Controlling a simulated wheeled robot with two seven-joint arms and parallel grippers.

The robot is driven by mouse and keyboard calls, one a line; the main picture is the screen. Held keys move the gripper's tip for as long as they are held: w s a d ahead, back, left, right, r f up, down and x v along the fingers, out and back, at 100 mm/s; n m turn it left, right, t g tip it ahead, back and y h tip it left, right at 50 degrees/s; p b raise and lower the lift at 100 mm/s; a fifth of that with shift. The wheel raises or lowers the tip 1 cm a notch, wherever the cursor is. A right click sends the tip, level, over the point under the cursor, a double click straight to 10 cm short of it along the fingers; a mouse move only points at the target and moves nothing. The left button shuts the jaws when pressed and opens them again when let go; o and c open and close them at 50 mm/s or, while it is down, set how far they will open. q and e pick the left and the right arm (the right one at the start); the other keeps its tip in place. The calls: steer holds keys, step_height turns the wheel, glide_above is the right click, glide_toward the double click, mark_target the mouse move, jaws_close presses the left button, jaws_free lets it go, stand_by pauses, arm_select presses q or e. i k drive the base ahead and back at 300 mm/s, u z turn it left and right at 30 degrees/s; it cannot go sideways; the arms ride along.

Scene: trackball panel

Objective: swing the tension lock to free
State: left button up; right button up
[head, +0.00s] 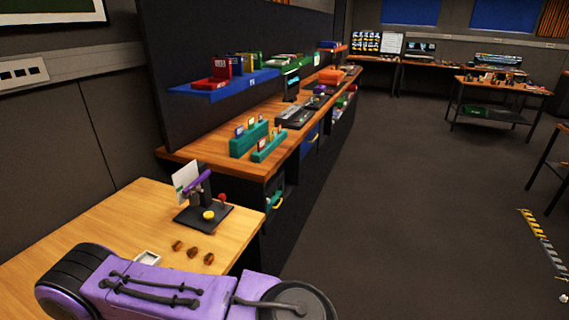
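A small black panel (190,217) stands on the light wooden table, left of centre in the head view. A yellow round piece (209,216) sits on its front. A short lever with a red knob (222,197) rises at its right side. A dark upright with a slanted purple bar (197,182) stands at its back, before a white card (183,175). Which part is the tension lock I cannot tell for sure. A purple arm link of mine crosses the bottom of the view. Neither of my grippers can be made out.
The light wooden table (110,215) also holds several small brown pieces (193,252) and a small white tray (147,258) near my arm. A long workbench (210,148) with teal racks (250,137) and a blue shelf (222,88) lies behind. Open floor (420,200) extends to the right.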

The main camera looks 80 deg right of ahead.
mark_target(222, 197)
steer(key=z, duration=2.55)
